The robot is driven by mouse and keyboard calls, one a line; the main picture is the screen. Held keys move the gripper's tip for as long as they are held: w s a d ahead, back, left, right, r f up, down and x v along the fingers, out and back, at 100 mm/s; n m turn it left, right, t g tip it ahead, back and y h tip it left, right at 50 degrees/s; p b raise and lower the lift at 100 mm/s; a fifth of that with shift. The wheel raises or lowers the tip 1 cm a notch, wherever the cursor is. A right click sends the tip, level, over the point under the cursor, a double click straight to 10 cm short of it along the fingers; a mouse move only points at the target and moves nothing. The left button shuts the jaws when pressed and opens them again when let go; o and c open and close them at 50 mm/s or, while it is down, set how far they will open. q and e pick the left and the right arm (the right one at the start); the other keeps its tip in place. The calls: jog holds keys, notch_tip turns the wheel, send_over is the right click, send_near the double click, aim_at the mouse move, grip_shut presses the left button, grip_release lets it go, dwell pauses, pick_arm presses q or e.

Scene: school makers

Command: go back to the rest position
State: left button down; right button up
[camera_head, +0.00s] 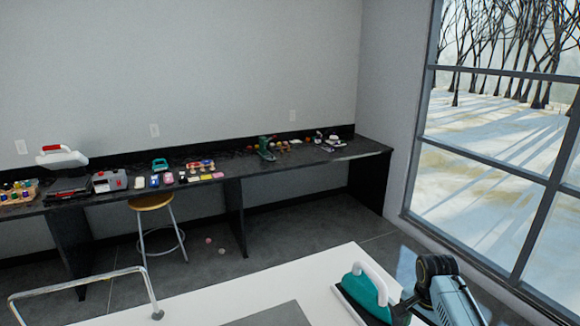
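Dark floor between is mostly clear.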

jog(key=s+a+f+n+t, duration=0.1)
jog(key=s+a+f+n, duration=0.25)
jog(key=s, duration=0.55)
jog(key=s+a+r+n+t, duration=0.1)
jog(key=s+a+r+n, duration=0.15)
jog(key=s, duration=0.55)
jog(key=s+a+r+n, duration=0.2)
jog(key=s+a+n, duration=0.15)
jog(key=s, duration=0.35)
jog(key=s+a+r+n+t, duration=0.15)
jog(key=s+n, duration=0.25)
jog(key=s, duration=0.4)
notch_tip(320, 180, down, 34)
jog(key=s+g+b, duration=0.2)
jog(key=b, duration=0.7)
jog(key=s+d+f+b, duration=0.1)
jog(key=s+f+b, duration=0.3)
jog(key=s+f, duration=0.4)
jog(key=s+d+f+b, duration=0.1)
jog(key=s+f+b, duration=0.3)
jog(key=s+f, duration=0.4)
notch_tip(320, 180, down, 7)
jog(key=shift+d+f+g+y+b, duration=0.1)
jog(key=shift+d+g+y+b, duration=0.15)
jog(key=shift+g+y+b, duration=0.15)
